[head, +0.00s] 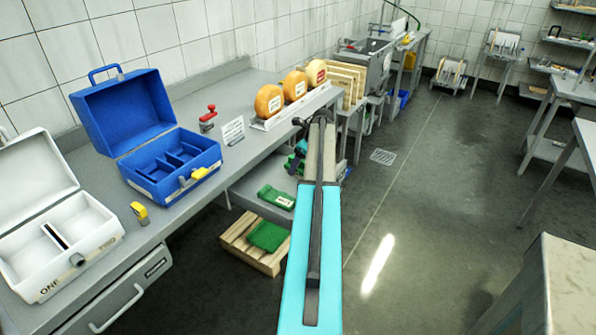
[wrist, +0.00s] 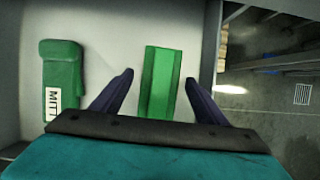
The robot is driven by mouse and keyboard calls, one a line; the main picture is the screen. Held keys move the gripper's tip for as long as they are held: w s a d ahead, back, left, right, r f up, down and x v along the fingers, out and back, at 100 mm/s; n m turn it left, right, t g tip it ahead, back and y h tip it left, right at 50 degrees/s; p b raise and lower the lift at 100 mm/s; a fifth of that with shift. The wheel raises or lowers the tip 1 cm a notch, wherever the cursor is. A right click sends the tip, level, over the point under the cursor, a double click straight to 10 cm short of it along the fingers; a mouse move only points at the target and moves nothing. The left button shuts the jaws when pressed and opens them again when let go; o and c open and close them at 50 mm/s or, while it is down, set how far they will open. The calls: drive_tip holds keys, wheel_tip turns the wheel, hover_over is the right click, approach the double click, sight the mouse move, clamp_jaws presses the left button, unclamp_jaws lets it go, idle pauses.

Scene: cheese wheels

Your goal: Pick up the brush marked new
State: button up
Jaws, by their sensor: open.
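My gripper (wrist: 159,78) is open, with its two dark fingers apart in the wrist view. A plain green piece with a raised lengthwise ridge (wrist: 161,82) shows between the fingertips; I see no label on it and cannot tell whether they touch it. Left of the fingers lies a green brush-like piece (wrist: 63,62) with a white label at its near end, whose sideways letters do not clearly read "new". In the head view a green labelled piece (head: 272,196) lies on the lower shelf.
The lower grey shelf (head: 236,187) sits under the bench (head: 190,215). A wooden pallet (head: 241,249) with a green piece (head: 267,236) stands on the floor. Blue (head: 163,140) and white (head: 50,240) cases and cheese wheels (head: 268,101) stand on the bench.

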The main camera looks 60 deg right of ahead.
drive_tip(key=c, duration=1.3)
drive_tip(key=shift+o, duration=0.2)
drive_tip(key=shift+r, duration=0.1)
drive_tip(key=shift+r+b, duration=0.7)
drive_tip(key=shift+r, duration=4.25)
